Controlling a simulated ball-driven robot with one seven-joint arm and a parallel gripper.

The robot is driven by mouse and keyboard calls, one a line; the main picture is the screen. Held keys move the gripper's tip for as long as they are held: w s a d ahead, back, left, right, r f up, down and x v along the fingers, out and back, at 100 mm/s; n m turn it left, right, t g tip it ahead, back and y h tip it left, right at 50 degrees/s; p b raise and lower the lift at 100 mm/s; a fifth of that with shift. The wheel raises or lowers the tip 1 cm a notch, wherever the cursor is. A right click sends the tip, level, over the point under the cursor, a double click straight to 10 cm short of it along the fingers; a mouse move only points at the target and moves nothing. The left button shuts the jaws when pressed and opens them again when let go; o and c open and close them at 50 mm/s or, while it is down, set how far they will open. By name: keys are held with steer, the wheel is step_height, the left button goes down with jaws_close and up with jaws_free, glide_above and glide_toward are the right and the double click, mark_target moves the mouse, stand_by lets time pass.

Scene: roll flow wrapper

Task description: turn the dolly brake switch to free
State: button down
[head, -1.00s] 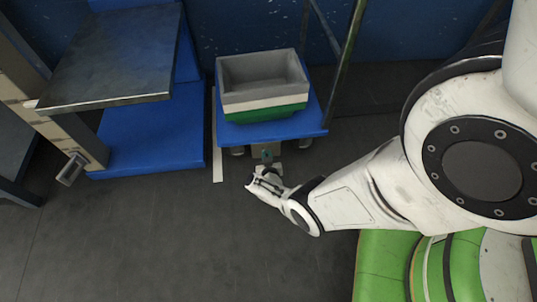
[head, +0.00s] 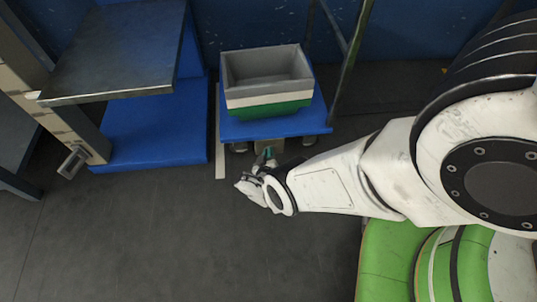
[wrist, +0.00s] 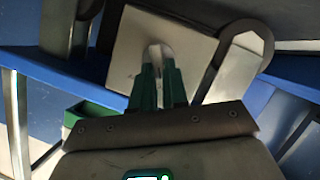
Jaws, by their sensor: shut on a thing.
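The blue dolly (head: 232,130) stands at the back centre. In the wrist view, a pale square plate (wrist: 125,57) on its front carries the brake switch (wrist: 156,52), a small rounded light lever. My gripper (wrist: 158,82) is shut on the lever, with a dark green fingertip on either side. In the head view my gripper (head: 267,154) is at the dolly's front edge, low between its casters, and largely hides the plate. The fingertips cover the lower part of the lever, and I cannot read any marking for its position.
A grey bin (head: 268,92) on white and green ones sits on the dolly. To the left stands a blue base (head: 150,140) with a metal table (head: 115,55) above it and a crank handle (head: 73,162). The dark floor (head: 130,235) in front is clear.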

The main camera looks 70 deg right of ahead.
stand_by(0.6)
steer(key=c, duration=1.1)
jaws_free()
steer(key=shift+c, duration=0.2)
steer(key=p+v, duration=0.6)
steer(key=v, duration=0.4)
steer(key=shift+a, duration=0.35)
steer(key=shift+r, duration=0.1)
